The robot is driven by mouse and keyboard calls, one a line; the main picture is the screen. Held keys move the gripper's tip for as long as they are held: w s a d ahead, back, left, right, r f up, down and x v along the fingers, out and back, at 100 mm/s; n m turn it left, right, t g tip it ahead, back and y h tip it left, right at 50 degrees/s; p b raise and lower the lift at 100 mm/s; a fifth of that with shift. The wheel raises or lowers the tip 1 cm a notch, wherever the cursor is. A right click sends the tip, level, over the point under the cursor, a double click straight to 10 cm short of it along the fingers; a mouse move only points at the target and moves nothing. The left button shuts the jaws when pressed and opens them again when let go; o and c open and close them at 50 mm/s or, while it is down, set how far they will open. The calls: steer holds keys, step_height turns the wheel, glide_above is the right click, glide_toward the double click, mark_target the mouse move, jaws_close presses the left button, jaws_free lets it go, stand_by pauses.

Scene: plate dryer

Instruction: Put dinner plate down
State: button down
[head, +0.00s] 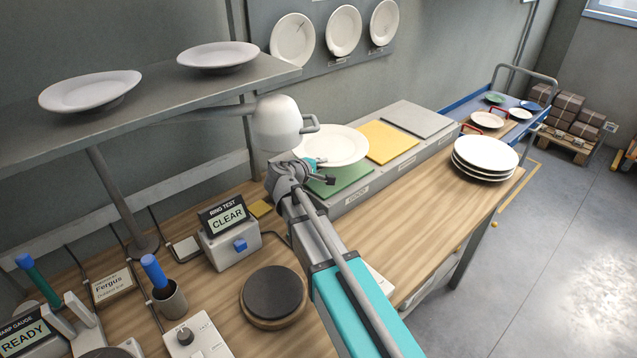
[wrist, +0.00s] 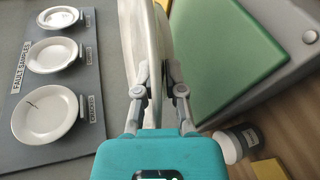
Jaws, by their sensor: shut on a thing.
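A white dinner plate (head: 335,143) is held at its rim by my gripper (head: 316,167). It lies over the back of the green pad (head: 340,185), roughly level, and hides part of it. In the wrist view the plate (wrist: 151,40) shows nearly edge-on between the closed fingers of my gripper (wrist: 161,85). The green pad (wrist: 225,45) is to its right there, with a visible gap beside the plate. I cannot tell whether the plate touches the pad further back.
Yellow (head: 388,142) and grey (head: 418,118) pads continue the row. A plate stack (head: 485,158) stands at the bench's right end. A white rounded device (head: 278,124) is close behind my gripper. A shelf (head: 200,85) with two plates overhangs the left. The ring test box (head: 230,240) stands left.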

steer(key=b, duration=0.4)
glide_above(320, 184)
steer(key=shift+s+f, duration=0.15)
steer(key=shift+f, duration=0.9)
steer(key=shift+s+f, duration=0.15)
steer(key=shift+f, duration=0.85)
steer(key=shift+p, duration=0.3)
steer(key=shift+w+f+b, duration=0.45)
steer(key=shift+f+b, duration=0.3)
steer(key=shift+b, duration=0.05)
steer(key=shift+f+b, duration=1.25)
steer(key=shift+f, duration=0.15)
steer(key=c, duration=1.1)
jaws_free()
steer(key=shift+s, duration=0.1)
steer(key=shift+o, duration=0.5)
